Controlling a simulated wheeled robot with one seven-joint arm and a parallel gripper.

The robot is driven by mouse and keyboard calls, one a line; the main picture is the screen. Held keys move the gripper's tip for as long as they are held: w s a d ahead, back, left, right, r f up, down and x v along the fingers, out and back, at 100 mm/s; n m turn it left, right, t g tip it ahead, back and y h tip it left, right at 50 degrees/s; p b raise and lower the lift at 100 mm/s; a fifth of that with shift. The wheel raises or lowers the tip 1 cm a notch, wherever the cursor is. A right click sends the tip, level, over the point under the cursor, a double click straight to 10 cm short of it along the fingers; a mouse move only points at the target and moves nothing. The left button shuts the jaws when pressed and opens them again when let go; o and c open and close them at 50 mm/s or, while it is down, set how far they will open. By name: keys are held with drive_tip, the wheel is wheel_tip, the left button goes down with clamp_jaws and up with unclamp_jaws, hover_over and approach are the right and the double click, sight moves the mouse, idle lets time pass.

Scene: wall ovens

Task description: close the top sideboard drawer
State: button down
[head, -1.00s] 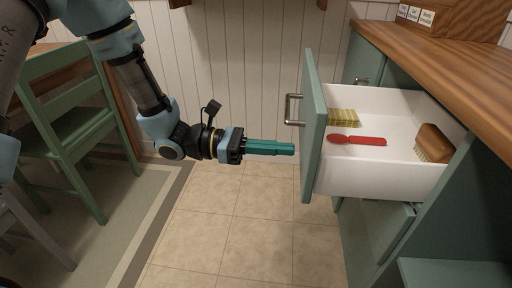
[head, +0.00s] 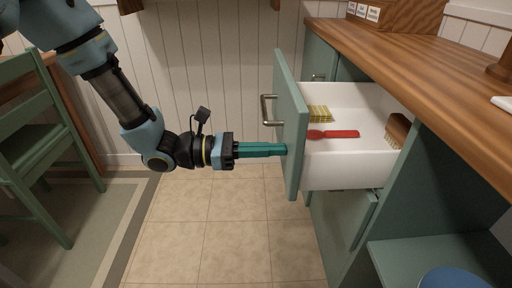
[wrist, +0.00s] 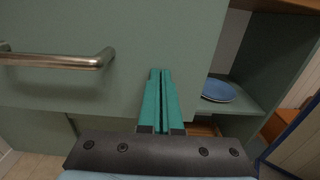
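The top sideboard drawer (head: 345,171) stands pulled out, with a white inside and a green front panel (head: 291,123). Its metal bar handle (head: 268,110) sits on the front; the handle also shows at left in the wrist view (wrist: 60,61). In the drawer lie a yellow striped sponge or cloth (head: 320,114), a red spoon-like utensil (head: 335,134) and a wooden brush (head: 398,131). My gripper (head: 284,149) has its teal fingers together and empty. The fingertips are at the drawer front, below and right of the handle; I cannot tell whether they touch it.
The wooden countertop (head: 425,62) overhangs the drawer. Below are a lower drawer front (head: 340,217) and an open shelf (head: 400,258) with a blue plate (head: 452,280). A green chair (head: 40,150) stands at left on a rug. The tiled floor before the sideboard is clear.

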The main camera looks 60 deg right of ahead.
drive_tip(key=x, duration=1.8)
drive_tip(key=shift+s+d+f, duration=0.1)
drive_tip(key=shift+s+d, duration=0.25)
drive_tip(key=shift+s, duration=0.05)
drive_tip(key=shift+s+r, duration=0.1)
drive_tip(key=shift+r, duration=0.1)
